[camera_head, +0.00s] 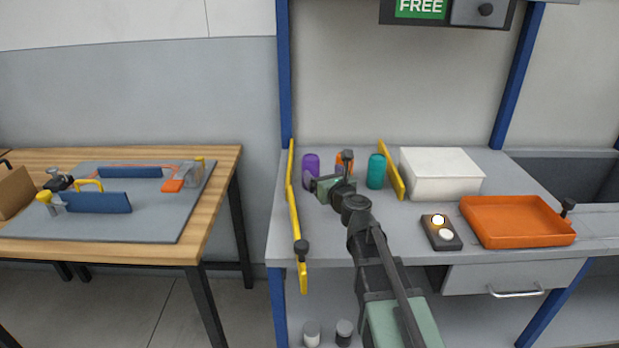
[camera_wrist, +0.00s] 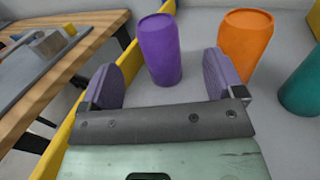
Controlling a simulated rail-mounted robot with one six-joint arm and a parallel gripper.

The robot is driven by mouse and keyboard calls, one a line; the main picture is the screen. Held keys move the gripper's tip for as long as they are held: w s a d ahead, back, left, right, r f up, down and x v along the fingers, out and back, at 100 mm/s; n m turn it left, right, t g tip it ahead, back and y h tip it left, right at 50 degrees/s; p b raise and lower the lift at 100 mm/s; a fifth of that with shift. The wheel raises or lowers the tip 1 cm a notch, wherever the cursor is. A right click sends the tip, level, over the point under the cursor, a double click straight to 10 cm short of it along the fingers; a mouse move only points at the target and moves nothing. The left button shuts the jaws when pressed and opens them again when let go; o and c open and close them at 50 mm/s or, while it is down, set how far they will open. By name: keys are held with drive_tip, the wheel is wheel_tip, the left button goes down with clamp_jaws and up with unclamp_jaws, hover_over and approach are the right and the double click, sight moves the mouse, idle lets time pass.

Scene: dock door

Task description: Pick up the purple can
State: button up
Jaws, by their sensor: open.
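The purple can (camera_head: 310,166) stands upright on the grey bench, close to the yellow rail on its left. In the wrist view the purple can (camera_wrist: 160,50) stands ahead of my gripper (camera_wrist: 168,80), between the lines of its two fingers. My gripper is open and empty, and the can's base looks a little beyond the fingertips. In the head view my gripper (camera_head: 325,186) is low over the bench, just in front of the cans, and partly covers the orange one.
An orange can (camera_wrist: 245,42) stands right of the purple one, near my right finger. A teal can (camera_head: 376,171) stands farther right. Yellow rails (camera_head: 293,215) (camera_head: 391,170) flank the cans. A white box (camera_head: 440,173), a button box (camera_head: 441,232) and an orange tray (camera_head: 517,221) lie to the right.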

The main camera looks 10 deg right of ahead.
sight(315, 166)
drive_tip(key=x, duration=0.8)
drive_tip(key=shift+w+a, duration=0.2)
drive_tip(key=shift+w, duration=0.05)
drive_tip(key=shift+s, duration=0.1)
drive_tip(key=c, duration=1.2)
wheel_tip(315, 166, up, 20)
drive_tip(key=p, duration=2)
